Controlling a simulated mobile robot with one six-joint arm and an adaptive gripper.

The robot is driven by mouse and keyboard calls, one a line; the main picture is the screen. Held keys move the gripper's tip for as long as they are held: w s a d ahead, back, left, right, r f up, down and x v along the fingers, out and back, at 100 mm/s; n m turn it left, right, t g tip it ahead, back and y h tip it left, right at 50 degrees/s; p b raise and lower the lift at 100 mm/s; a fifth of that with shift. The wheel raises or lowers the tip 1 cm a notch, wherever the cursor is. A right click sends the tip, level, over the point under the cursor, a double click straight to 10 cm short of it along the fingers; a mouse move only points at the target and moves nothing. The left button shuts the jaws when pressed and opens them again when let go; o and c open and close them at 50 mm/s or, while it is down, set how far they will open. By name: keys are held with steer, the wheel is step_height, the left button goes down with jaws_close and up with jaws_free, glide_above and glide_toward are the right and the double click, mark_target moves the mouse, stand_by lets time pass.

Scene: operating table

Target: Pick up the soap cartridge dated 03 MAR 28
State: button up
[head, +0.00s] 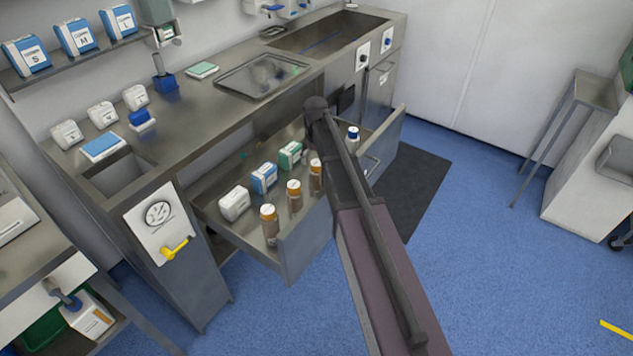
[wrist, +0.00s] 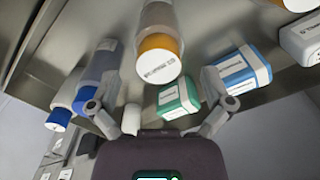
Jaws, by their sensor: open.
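The open drawer (head: 306,240) holds a white cartridge (head: 235,204), a blue-and-white cartridge (head: 264,178) and a green-and-white cartridge (head: 290,155) in a row. I cannot read any date, so I cannot tell which is dated 03 MAR 28. In the wrist view, the green cartridge (wrist: 178,98) lies between my fingers' lines, the blue one (wrist: 240,70) is beyond the right finger, and a white one (wrist: 302,40) is at the right edge. My gripper (wrist: 162,104) is open and empty above the drawer. In the head view my arm hides it.
Orange-capped bottles (head: 269,224) stand along the drawer's front; one (wrist: 160,52) looms ahead of my gripper. A blue-capped bottle (head: 353,138) stands right of my arm; blue-capped bottles (wrist: 88,88) are near my left finger. White cartridges (head: 103,113) stand on the counter (head: 200,112).

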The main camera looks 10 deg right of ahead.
mark_target(316, 170)
steer(key=shift+f+b, duration=2.4)
steer(key=shift+f, duration=0.1)
steer(key=c, duration=1.2)
steer(key=shift+o, duration=0.2)
steer(key=shift+r, duration=0.15)
step_height(316, 170, up, 10)
steer(key=p, duration=1)
steer(key=shift+d, duration=0.1)
